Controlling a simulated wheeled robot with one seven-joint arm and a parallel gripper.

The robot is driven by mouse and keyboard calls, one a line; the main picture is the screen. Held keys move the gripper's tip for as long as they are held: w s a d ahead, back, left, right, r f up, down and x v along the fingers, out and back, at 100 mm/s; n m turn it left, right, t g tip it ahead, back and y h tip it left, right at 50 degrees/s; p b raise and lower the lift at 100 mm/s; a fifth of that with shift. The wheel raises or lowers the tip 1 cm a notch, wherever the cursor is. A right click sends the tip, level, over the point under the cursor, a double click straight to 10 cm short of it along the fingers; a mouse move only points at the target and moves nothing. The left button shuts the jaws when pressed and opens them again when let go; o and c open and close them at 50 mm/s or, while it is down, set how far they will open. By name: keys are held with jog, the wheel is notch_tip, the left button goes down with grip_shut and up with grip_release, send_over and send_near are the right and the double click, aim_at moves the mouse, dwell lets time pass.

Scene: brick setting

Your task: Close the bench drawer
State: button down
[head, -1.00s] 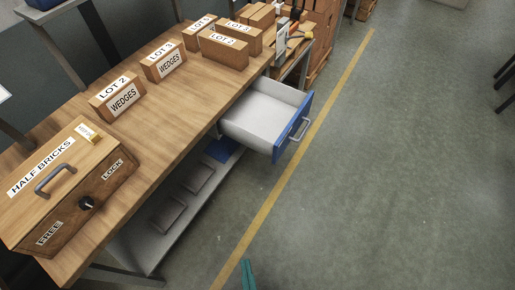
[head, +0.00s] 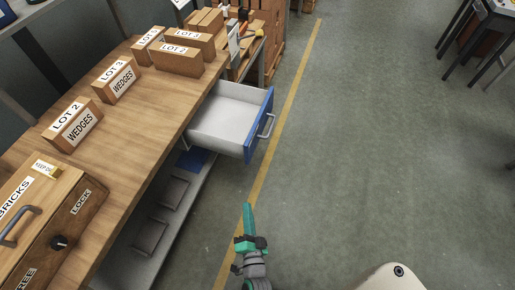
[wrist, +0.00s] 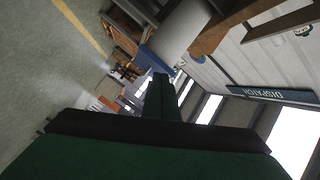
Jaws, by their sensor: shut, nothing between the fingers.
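The bench drawer (head: 228,117) is pulled out from under the wooden bench (head: 160,97). It has a white, empty-looking tray, a blue front (head: 259,125) and a grey bar handle (head: 267,126). My gripper (head: 248,213), with green fingers, is low in the head view, over the floor below and in front of the drawer, apart from it. Its fingers are together with nothing between them. In the wrist view the shut fingers (wrist: 162,95) point into the room; a blue surface beyond them may be the drawer front, but I cannot tell.
On the bench stand several labelled brick blocks (head: 115,80) and a wooden HALF BRICKS box (head: 45,225). A grey lower shelf (head: 165,215) runs under the bench. Dark-legged furniture (head: 480,40) is at the upper right. The floor (head: 370,150) right of the yellow line is clear.

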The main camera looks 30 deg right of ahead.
jog(key=w+d+f+m+g+h, duration=0.1)
jog(key=w+d+m+h, duration=0.3)
jog(key=w+d+m, duration=0.8)
jog(key=w+d+n, duration=0.3)
jog(key=w+d, duration=0.2)
jog(key=w, duration=0.4)
jog(key=shift+w+f, duration=0.2)
jog(key=shift+w, duration=0.15)
jog(key=shift+w, duration=0.1)
